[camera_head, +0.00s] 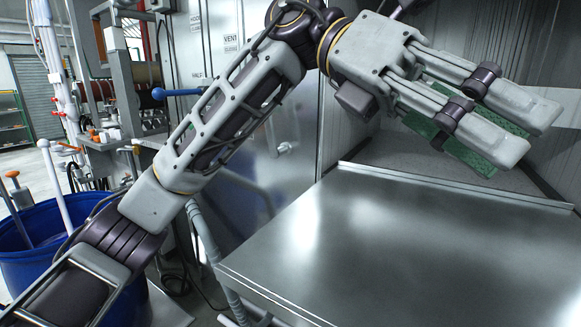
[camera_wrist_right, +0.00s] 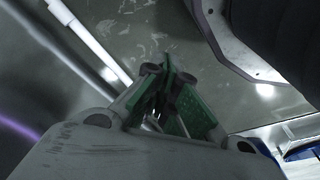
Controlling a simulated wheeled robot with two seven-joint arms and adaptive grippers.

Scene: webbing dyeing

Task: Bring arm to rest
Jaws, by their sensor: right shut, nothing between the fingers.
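My left arm reaches across the head view from the lower left to the upper right. Its left gripper (camera_head: 528,133) hangs over the back right of the metal table, with nothing seen between its fingers. Its two grey fingers run parallel with a gap between them, and their pads are green. My right gripper (camera_wrist_right: 160,100) shows only in the right wrist view. Its green-padded fingers come together, shut and empty, above a scuffed grey surface.
A bare metal table (camera_head: 390,254) with a raised rim lies below the left gripper. A blue barrel (camera_head: 45,255) with rods in it stands at the left. Metal cabinet doors (camera_head: 285,140) stand behind the arm. A white tube (camera_wrist_right: 90,38) runs beside the right gripper.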

